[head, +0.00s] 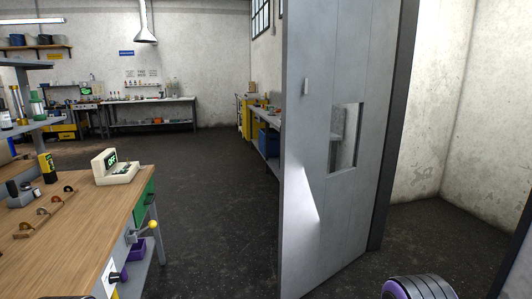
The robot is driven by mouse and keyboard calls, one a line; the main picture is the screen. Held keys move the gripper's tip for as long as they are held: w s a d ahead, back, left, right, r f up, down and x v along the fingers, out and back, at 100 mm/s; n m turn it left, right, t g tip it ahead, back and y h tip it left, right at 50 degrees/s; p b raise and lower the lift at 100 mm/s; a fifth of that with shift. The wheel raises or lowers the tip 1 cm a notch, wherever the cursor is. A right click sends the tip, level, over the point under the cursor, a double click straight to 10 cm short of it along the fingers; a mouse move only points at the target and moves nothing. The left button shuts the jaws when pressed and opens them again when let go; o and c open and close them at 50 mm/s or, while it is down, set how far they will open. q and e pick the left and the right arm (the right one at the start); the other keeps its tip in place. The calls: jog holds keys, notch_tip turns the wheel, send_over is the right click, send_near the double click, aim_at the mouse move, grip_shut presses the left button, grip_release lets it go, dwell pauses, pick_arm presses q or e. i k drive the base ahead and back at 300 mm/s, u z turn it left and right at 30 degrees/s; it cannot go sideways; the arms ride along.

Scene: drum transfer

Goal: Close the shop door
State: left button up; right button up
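The shop door (312,160) is a tall grey panel standing open at the right of the middle in the head view. The top of the door is cut off by the picture.
Dark floor (215,230) lies clear between bench and door. Pale walls (440,110) enclose bare floor beyond the frame.

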aim_at(346, 51)
jog(key=i, duration=2.05)
jog(key=z, duration=2.7)
jog(key=k, duration=0.55)
jog(key=u, duration=1.75)
jog(key=i, duration=1)
jog(key=u, duration=0.05)
